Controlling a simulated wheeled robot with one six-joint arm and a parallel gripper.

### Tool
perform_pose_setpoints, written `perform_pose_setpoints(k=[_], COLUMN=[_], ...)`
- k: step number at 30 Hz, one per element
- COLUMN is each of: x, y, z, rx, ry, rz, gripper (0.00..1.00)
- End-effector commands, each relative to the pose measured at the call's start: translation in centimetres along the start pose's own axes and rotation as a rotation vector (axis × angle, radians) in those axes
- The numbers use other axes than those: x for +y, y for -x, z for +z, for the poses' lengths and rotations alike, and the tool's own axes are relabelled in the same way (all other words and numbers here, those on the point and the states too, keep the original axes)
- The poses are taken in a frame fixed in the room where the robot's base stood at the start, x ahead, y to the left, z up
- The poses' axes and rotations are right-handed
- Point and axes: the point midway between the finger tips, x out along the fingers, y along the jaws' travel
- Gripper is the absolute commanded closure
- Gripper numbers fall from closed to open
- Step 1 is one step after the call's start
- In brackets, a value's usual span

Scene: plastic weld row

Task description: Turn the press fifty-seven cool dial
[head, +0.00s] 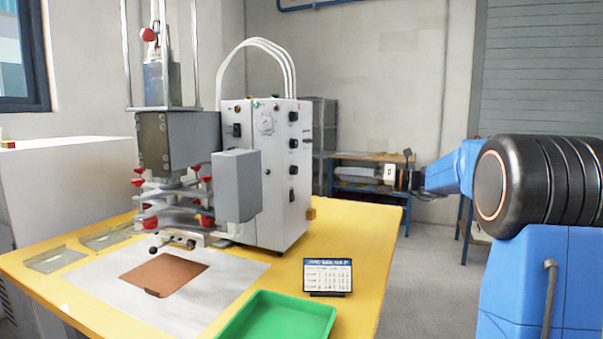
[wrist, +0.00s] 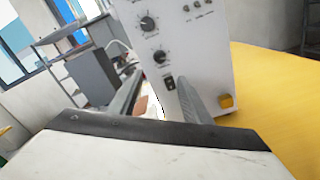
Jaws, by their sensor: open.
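The press (head: 177,140) stands on the yellow table, with a white control box (head: 262,225) at its right. Several black dials run down the box's front right edge: an upper dial (head: 293,116), a middle dial (head: 292,143) and a lower dial (head: 293,170). Their labels are too small to read, so I cannot tell which is the cool dial. My gripper (wrist: 160,102) is open and empty, pointing towards the box below these dials. In the head view my gripper (head: 392,176) is right of the box, apart from it.
A green tray (head: 275,318) and a small dark printed card (head: 328,277) stand at the table's front. A brown sheet (head: 165,273) lies on a pale mat before the press. A shelf bench (head: 367,158) stands behind. The table right of the box is clear.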

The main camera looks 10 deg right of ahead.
Motion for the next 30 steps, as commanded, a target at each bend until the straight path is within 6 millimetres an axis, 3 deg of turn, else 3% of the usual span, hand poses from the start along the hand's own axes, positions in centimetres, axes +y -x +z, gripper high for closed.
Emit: perform_pose_setpoints(k=[21,30], x=[0.1,0.1], y=[-12.5,-15.6], z=[-0.1,-0.1], rx=[0.002,0.003], ry=[0.003,0.002], rz=[0.001,0.001], gripper=[0.56,0.56])
